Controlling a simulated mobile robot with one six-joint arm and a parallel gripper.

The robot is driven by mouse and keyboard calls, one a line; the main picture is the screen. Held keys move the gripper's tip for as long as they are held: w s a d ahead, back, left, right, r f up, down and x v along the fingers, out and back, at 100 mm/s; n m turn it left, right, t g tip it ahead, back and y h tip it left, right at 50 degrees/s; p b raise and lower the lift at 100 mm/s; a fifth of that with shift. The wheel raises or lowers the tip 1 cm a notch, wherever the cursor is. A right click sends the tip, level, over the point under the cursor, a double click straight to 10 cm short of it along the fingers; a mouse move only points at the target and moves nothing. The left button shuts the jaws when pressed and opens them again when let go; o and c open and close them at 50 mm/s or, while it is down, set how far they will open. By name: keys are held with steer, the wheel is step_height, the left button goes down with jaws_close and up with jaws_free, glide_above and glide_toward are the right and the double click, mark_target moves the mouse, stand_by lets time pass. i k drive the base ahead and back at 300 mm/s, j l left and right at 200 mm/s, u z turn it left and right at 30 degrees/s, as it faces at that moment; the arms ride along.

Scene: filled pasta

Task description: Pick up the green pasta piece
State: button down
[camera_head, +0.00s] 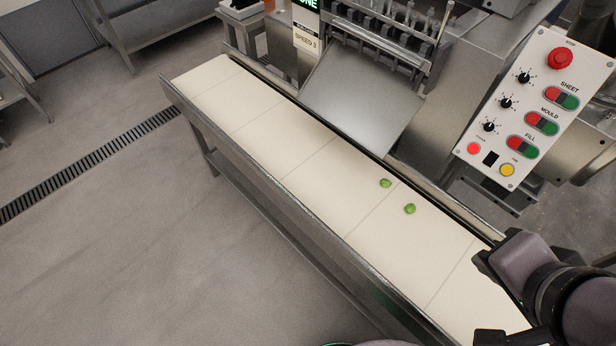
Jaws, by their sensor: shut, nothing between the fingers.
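Two small, rounded green pasta pieces lie on the cream conveyor belt (330,185), right of the picture's middle. The first green pasta piece (385,183) is a little farther up and left, near a seam in the belt. The second green pasta piece (410,209) is just below and right of it, with a small gap between them. Both lie apart from my arm, which shows dark and grey at the lower right, over the near end of the belt.
A metal rail (290,215) runs along the belt's near side. A steel machine with a sloping plate (360,100) stands behind the belt. A control panel (540,105) with knobs and buttons is at the upper right. The belt left of the pieces is bare.

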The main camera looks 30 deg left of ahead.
mark_target(384, 183)
steer(key=u, duration=0.7)
steer(key=i+j+z, duration=0.15)
steer(key=j+z, duration=0.15)
steer(key=z, duration=0.15)
steer(key=i+j+z, duration=0.1)
steer(key=j+z, duration=0.6)
steer(key=z, duration=0.15)
steer(key=j+z, duration=0.85)
